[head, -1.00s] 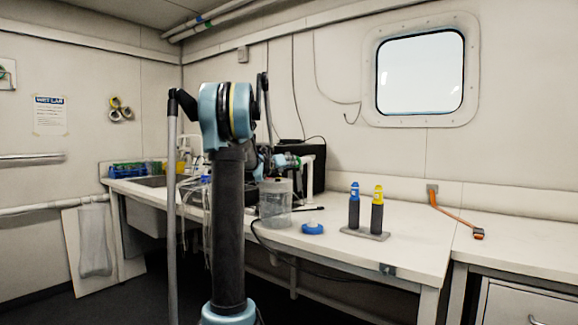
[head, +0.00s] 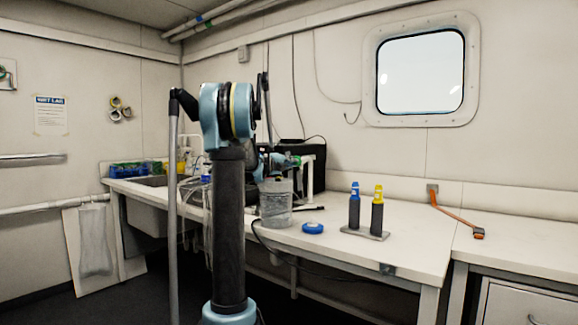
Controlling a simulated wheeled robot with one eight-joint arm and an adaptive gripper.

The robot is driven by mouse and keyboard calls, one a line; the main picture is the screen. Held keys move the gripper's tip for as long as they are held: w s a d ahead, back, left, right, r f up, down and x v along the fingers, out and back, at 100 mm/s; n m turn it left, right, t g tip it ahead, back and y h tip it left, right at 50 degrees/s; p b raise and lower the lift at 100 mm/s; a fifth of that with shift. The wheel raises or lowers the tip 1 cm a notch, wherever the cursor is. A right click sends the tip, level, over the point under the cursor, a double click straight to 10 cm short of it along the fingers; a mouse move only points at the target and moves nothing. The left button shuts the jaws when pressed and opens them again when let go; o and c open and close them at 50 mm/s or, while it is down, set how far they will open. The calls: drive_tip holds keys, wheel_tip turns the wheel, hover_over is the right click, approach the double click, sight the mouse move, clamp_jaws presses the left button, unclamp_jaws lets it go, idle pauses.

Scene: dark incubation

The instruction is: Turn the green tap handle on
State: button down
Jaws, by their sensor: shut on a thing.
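My arm rises in front of the bench and hides much of it. My gripper (head: 283,161) is small, dark and partly hidden behind my arm, at the white upright pipe (head: 309,177) over the bench. It is shut on the green tap handle (head: 297,160), which shows only as a small green patch beside the pipe's top. The exact finger contact and the handle's angle are too small to tell. A clear container (head: 275,207) stands on the bench below the gripper.
A blue round item (head: 313,228) lies right of the container. Blue-topped (head: 354,207) and yellow-topped (head: 377,212) dark bottles stand on a small plate. A black box (head: 318,155) is behind the pipe. A sink (head: 148,215) is at left.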

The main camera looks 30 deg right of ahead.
drive_tip(key=shift+w+a+n, duration=0.15)
drive_tip(key=shift+w+n, duration=0.05)
drive_tip(key=shift+n, duration=0.1)
drive_tip(key=c, duration=1.7)
unclamp_jaws()
drive_tip(key=shift+w+f, duration=0.1)
drive_tip(key=shift+o, duration=0.2)
drive_tip(key=v, duration=1.2)
drive_tip(key=shift+f, duration=0.1)
